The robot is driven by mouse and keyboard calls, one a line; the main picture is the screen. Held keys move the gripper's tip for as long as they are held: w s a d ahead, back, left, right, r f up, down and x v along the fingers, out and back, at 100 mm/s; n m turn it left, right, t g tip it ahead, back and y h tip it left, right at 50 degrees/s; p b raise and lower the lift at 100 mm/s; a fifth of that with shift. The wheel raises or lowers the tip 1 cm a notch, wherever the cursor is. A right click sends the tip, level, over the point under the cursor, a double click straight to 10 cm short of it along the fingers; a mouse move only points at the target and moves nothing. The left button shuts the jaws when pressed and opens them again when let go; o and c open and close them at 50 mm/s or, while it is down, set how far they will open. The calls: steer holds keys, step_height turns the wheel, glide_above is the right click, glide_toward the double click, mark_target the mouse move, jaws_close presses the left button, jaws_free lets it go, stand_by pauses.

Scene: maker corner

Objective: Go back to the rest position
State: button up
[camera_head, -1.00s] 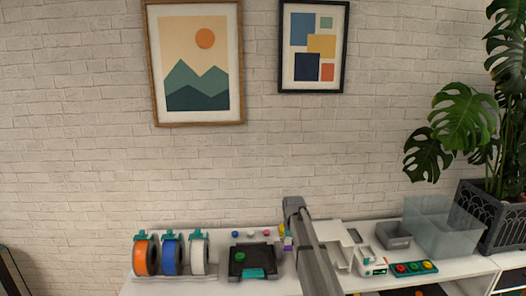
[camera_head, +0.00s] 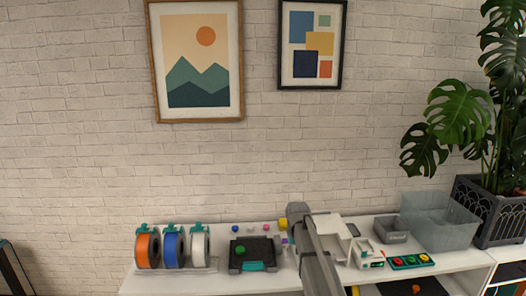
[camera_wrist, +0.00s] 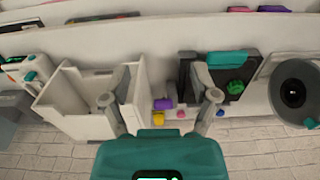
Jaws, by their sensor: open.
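My gripper (camera_wrist: 160,80) shows in the wrist view with its two grey fingers spread apart and nothing between them. It hangs above the white shelf top. A white open box (camera_wrist: 85,100) lies beyond the left finger. A black machine with a teal part (camera_wrist: 228,57) and a green piece lies by the right finger. In the head view my arm reaches over the shelf at centre right, and the gripper itself is hidden there.
Orange, blue and white spools (camera_head: 172,248) stand at the left of the shelf (camera_head: 200,285). A grey bin (camera_head: 391,229), a clear box (camera_head: 440,222) and a potted plant (camera_head: 490,210) stand at the right. Small purple (camera_wrist: 163,103) and yellow pieces lie behind the gripper.

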steer(key=s+d+f+b, duration=0.1)
steer(key=s+f+b, duration=0.1)
steer(key=s, duration=0.7)
steer(key=s+d+f+b, duration=0.2)
steer(key=s+f+b, duration=0.1)
steer(key=s, duration=0.7)
steer(key=s+d+f+b, duration=0.2)
steer(key=s+f+b, duration=0.1)
steer(key=s, duration=0.6)
steer(key=shift+s+f+m, duration=0.35)
steer(key=shift+m, duration=0.05)
